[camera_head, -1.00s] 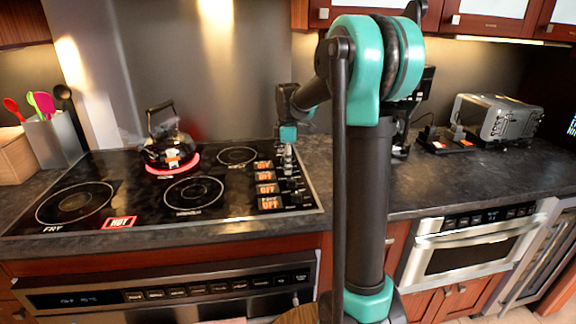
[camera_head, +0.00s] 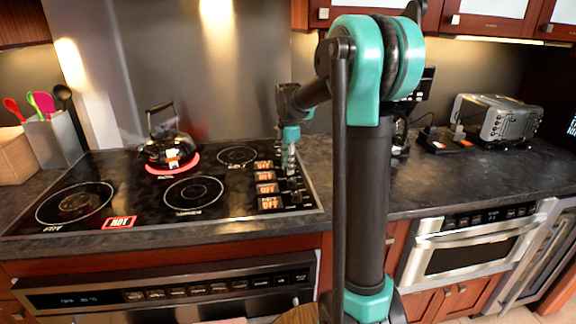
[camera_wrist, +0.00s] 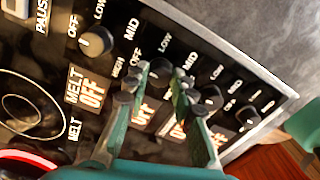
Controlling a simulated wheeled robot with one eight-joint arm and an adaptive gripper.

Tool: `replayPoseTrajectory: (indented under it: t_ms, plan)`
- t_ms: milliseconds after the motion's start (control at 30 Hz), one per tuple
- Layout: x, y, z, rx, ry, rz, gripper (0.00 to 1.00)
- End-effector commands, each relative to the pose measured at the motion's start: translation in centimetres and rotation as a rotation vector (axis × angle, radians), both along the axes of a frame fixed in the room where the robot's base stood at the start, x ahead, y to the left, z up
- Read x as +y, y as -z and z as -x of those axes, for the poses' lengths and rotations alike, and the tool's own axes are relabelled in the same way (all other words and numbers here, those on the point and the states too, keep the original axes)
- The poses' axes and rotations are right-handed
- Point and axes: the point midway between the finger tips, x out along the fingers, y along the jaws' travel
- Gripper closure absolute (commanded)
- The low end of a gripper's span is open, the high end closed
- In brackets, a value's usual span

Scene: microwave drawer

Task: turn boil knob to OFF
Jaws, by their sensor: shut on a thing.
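The black cooktop panel shows in the wrist view with a row of grey knobs and orange OFF displays. My gripper (camera_wrist: 160,78) reaches down and is shut on the second knob (camera_wrist: 160,68) in the row, with one finger on each side. The fingers cover part of that knob and its label, so I cannot read BOIL there. An OFF display (camera_wrist: 143,112) shows between the fingers. In the head view my gripper (camera_head: 289,174) is upright over the knob panel at the cooktop's right side. A black kettle (camera_head: 168,145) sits on a red-glowing burner (camera_head: 172,167).
The knob beside the MELT label (camera_wrist: 97,40) stands left of my gripper, and another knob (camera_wrist: 210,98) stands close on its right. A toaster (camera_head: 500,118) stands on the counter at the right. A utensil holder (camera_head: 55,140) stands at the left.

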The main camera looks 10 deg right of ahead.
Motion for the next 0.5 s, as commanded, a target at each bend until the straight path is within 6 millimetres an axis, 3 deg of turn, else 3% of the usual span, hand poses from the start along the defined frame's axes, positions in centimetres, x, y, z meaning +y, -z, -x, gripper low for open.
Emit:
replayPoseTrajectory:
  t_ms: [200,233,400,500]
  plan:
    - [-0.01,-0.04,-0.07,-0.001,0.000,0.001,1.00]
    - [-0.01,-0.03,-0.07,-0.001,0.000,0.001,0.74]
    - [-0.01,-0.02,-0.04,-0.001,0.001,0.001,0.54]
    - [0.00,-0.01,-0.03,-0.001,0.001,0.000,0.54]
